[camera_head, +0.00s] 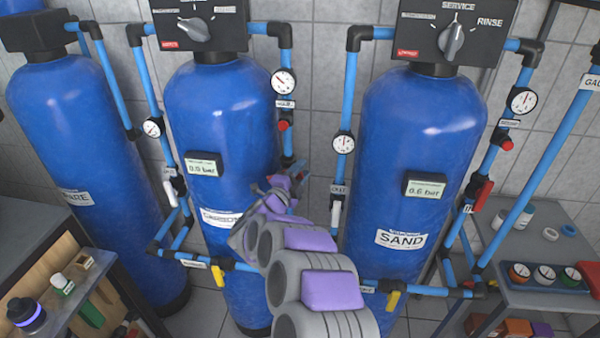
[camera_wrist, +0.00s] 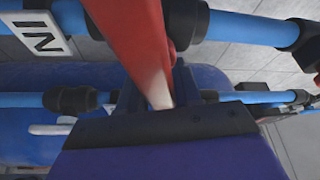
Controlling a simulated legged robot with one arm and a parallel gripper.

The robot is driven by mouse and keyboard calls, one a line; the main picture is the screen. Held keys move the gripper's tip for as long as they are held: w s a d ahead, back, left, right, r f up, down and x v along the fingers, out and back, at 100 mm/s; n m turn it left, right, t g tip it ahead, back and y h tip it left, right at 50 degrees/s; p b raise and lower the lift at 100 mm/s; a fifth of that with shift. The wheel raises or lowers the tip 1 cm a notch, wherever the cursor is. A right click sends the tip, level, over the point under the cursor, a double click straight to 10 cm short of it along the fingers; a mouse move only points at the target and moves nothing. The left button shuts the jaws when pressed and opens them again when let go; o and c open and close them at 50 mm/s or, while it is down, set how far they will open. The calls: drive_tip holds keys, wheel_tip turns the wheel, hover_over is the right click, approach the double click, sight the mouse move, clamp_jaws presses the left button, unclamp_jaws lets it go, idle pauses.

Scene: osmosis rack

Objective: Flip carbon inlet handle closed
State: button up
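The carbon tank (camera_head: 220,130) is the blue middle tank, with a partly covered label. My gripper (camera_head: 290,180) is at the pipe on this tank's right side. In the wrist view, a red handle (camera_wrist: 135,40) with a pale end reaches down between the two dark fingers of my gripper (camera_wrist: 158,88). The handle hangs from a blue pipe (camera_wrist: 245,28) beside a white "IN" tag (camera_wrist: 38,35). The handle's end overlaps the palm edge. Whether the fingers press on it cannot be told. In the head view my gripper and arm hide the handle.
The sand tank (camera_head: 415,150) stands to the right and another blue tank (camera_head: 75,140) to the left. Gauges and blue pipes run close to my arm. Yellow handles (camera_head: 218,275) sit low on the pipes. A side table (camera_head: 525,255) is at right, a shelf at left.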

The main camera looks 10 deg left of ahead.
drive_tip(key=c, duration=0.5)
drive_tip(key=f+m+b, duration=0.1)
drive_tip(key=b, duration=0.2)
drive_tip(key=shift+d+f+m+g, duration=0.1)
drive_tip(key=shift+m+g, duration=0.2)
drive_tip(key=shift+c, duration=0.2)
drive_tip(key=shift+d+f+m+g+b, duration=0.1)
drive_tip(key=shift+f+m+g+b, duration=0.3)
drive_tip(key=shift+m+b, duration=0.5)
drive_tip(key=o, duration=0.8)
drive_tip(key=shift+o, duration=0.8)
drive_tip(key=shift+r, duration=0.2)
drive_tip(key=shift+s, duration=0.1)
drive_tip(key=shift+s+a+y, duration=0.3)
drive_tip(key=shift+s+a, duration=0.05)
drive_tip(key=shift+s, duration=0.1)
drive_tip(key=p+v, duration=0.2)
drive_tip(key=v, duration=1.4)
drive_tip(key=shift+f+p, duration=0.2)
drive_tip(key=shift+p, duration=0.2)
